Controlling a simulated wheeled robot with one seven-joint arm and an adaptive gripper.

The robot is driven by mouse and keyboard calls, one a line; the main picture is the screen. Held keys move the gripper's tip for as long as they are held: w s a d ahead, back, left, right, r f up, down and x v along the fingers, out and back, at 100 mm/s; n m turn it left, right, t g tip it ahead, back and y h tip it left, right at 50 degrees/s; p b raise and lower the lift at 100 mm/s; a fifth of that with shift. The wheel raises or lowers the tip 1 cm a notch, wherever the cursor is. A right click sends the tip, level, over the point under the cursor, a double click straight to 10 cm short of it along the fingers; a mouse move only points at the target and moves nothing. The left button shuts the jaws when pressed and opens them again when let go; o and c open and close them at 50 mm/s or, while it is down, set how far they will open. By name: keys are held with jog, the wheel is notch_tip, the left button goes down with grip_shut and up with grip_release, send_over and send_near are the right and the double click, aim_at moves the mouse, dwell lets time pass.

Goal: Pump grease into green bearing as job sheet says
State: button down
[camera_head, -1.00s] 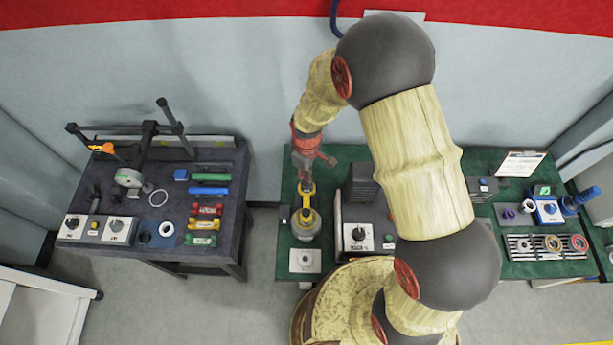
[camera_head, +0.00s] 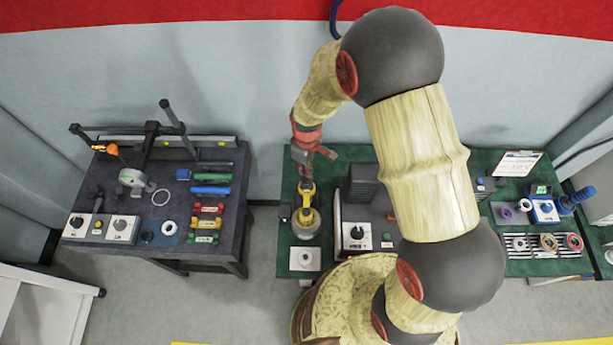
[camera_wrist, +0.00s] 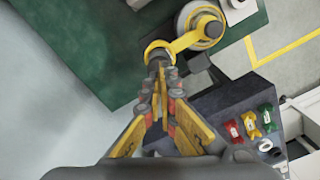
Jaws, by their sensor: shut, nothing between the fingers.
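A green block (camera_head: 202,239), the likely green bearing, lies on the left bench in front of a yellow and a red one. It also shows in the wrist view (camera_wrist: 269,120). A yellow grease pump (camera_head: 306,222) with a round body and a long yellow lever stands on the green bench; it shows in the wrist view too (camera_wrist: 205,27). My gripper (camera_head: 305,180) points down over the pump's lever. Its fingers (camera_wrist: 160,82) are closed together beside the lever's ringed end, empty; contact is unclear. The job sheet (camera_head: 518,163) lies at the back right, its text unreadable.
The dark left bench (camera_head: 100,180) carries a stand, blue and green bars, a white ring and switch boxes. A boxed unit with a black knob (camera_head: 357,236) stands close right of the pump. My arm hides the middle of the green bench. A floor gap separates the benches.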

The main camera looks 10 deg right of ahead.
jog(key=shift+f, duration=0.2)
jog(key=shift+f+b, duration=1.55)
jog(key=shift+f, duration=0.45)
jog(key=shift+r, duration=0.1)
jog(key=shift+r+p, duration=1.35)
jog(key=shift+r, duration=0.75)
jog(key=shift+f, duration=0.15)
jog(key=shift+f+b, duration=1.5)
jog(key=shift+f, duration=0.5)
jog(key=shift+r+p, duration=1.3)
jog(key=shift+r, duration=0.9)
